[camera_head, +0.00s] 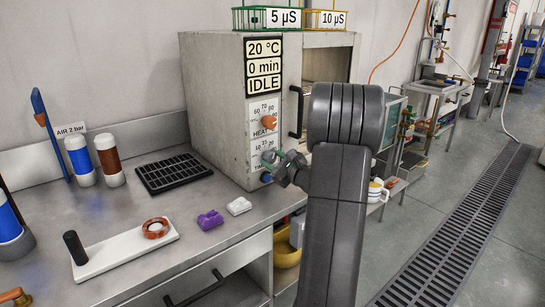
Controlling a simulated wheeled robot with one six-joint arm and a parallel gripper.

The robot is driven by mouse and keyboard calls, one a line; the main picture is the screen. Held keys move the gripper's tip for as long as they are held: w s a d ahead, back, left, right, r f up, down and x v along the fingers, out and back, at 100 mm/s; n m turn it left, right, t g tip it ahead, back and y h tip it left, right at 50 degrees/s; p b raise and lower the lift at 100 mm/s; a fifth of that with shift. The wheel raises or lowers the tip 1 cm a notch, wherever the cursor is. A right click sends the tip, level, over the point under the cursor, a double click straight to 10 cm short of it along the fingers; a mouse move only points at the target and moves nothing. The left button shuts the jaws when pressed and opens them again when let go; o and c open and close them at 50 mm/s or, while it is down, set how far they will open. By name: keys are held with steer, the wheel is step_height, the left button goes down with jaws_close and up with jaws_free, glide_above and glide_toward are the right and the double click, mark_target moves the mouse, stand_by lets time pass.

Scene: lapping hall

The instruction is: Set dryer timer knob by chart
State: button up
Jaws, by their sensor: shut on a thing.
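The dryer (212,95) is a grey cabinet on the bench, its door at the right partly open. Its display (264,66) reads 20 °C, 0 min, IDLE. Below it is an orange HEAT knob (269,122) on a numbered dial. The lower timer dial (257,148) is partly covered by my gripper (271,160), which is shut at the timer knob. The knob's pointer is hidden, so its setting cannot be read. A small blue part (266,177) shows just below the fingers. No settings chart can be made out.
Green and yellow wire baskets labelled 5 µS (283,17) and 10 µS (327,18) stand on top.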

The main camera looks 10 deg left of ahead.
steer(key=shift+f+m+p, duration=0.1)
steer(key=shift+m+p, duration=0.65)
steer(key=shift+m, duration=0.75)
steer(key=o, duration=1)
steer(key=shift+d, duration=0.1)
steer(key=v, duration=1.3)
steer(key=shift+s+d, duration=0.25)
steer(key=shift+s, duration=0.05)
